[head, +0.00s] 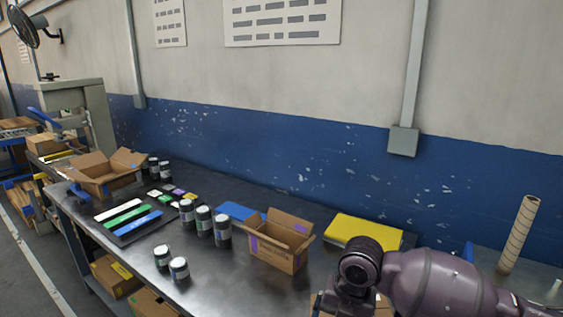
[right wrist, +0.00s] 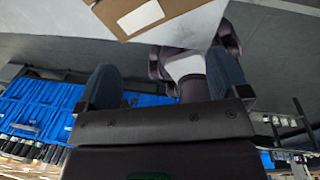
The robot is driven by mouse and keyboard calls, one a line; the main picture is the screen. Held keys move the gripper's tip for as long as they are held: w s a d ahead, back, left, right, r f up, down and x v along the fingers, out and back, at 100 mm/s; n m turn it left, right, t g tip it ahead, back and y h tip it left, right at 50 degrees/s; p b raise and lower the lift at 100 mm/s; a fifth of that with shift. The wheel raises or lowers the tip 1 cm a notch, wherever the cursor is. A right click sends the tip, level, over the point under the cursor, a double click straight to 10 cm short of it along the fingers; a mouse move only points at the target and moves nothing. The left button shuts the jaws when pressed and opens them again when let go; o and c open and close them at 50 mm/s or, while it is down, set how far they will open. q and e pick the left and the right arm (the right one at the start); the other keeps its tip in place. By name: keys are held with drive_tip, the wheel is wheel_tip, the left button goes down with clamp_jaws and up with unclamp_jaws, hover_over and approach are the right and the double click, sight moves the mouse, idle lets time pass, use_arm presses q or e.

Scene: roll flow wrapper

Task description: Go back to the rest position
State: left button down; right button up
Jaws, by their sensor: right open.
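My right arm (head: 425,280) comes in at the lower right of the head view, a purple-grey link with a dark joint. Its gripper is hidden or out of frame there. In the right wrist view my right gripper (right wrist: 163,80) shows two dark blue-grey fingers spread wide apart. I see nothing held between them; parts of my own body show behind. My left gripper is in neither view.
The dark workbench (head: 215,277) carries an open small carton (head: 277,250), a larger open carton (head: 104,176), several dark jars (head: 204,220) and a yellow item (head: 367,231). A cardboard tube (head: 517,235) stands at the right. A cardboard surface (right wrist: 115,12) is near the right wrist camera.

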drive_tip(key=s+a+f+m+t+y, duration=0.1)
drive_tip(key=s+f+m, duration=0.2)
drive_tip(key=s+m, duration=0.35)
drive_tip(key=s+f+m+t+y, duration=0.1)
drive_tip(key=s+f+m+y, duration=0.15)
drive_tip(key=s+m, duration=0.35)
drive_tip(key=s+d+f+m+t+h, duration=0.1)
drive_tip(key=s+d+m+h, duration=0.2)
drive_tip(key=s+d+m, duration=0.6)
drive_tip(key=s+d+f+m+h, duration=0.2)
drive_tip(key=s+d+m+h, duration=0.1)
drive_tip(key=s+d+m, duration=0.6)
drive_tip(key=w+a+f+t, duration=0.1)
drive_tip(key=w+f+t, duration=0.7)
drive_tip(key=w+f, duration=0.2)
drive_tip(key=shift+a+y, duration=0.35)
